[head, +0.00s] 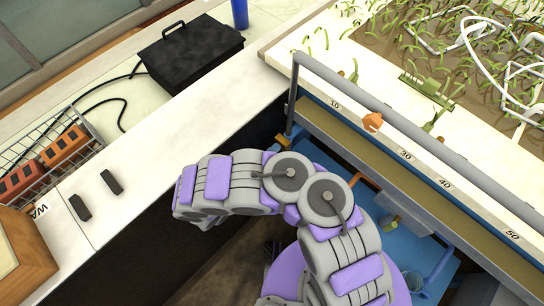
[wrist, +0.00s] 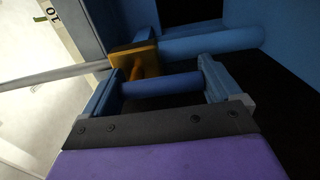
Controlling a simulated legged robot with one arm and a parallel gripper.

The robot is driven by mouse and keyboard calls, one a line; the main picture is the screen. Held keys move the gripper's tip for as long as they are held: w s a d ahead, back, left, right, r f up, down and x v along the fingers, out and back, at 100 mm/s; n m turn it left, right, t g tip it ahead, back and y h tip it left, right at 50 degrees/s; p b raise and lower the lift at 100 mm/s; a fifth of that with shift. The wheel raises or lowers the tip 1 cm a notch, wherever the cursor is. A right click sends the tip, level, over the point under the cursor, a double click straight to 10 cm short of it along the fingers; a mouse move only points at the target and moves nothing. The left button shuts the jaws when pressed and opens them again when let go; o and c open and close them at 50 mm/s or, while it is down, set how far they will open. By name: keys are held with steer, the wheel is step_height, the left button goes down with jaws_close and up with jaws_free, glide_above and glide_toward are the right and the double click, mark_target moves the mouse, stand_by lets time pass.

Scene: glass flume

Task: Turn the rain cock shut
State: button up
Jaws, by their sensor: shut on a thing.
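In the wrist view, the rain cock is a brass-yellow body (wrist: 134,56) on a blue pipe (wrist: 212,43). A short stem joins it to a blue crossbar handle (wrist: 162,85). My gripper (wrist: 156,80) has one finger at each end of this handle and is shut on it, with the brass body just beyond the fingertips. In the head view, my gripper is out of sight behind my arm. A small brass piece (head: 287,138) shows there at the foot of the rail post; I cannot tell if it is the same cock.
A grey rail (head: 400,122) runs along the flume's numbered edge, with an orange clip (head: 372,122) on it. Seedlings stand in the bed behind. A black box (head: 190,55), a wire basket (head: 84,130) and two dark blocks (head: 111,182) are at the left.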

steer(key=shift+s+d+f, duration=0.1)
steer(key=shift+s+f, duration=0.05)
steer(key=shift+f, duration=0.15)
steer(key=o, duration=1.2)
steer(key=p+v, duration=0.2)
steer(key=v, duration=1.5)
steer(key=shift+s+a, duration=0.1)
steer(key=shift+a, duration=0.2)
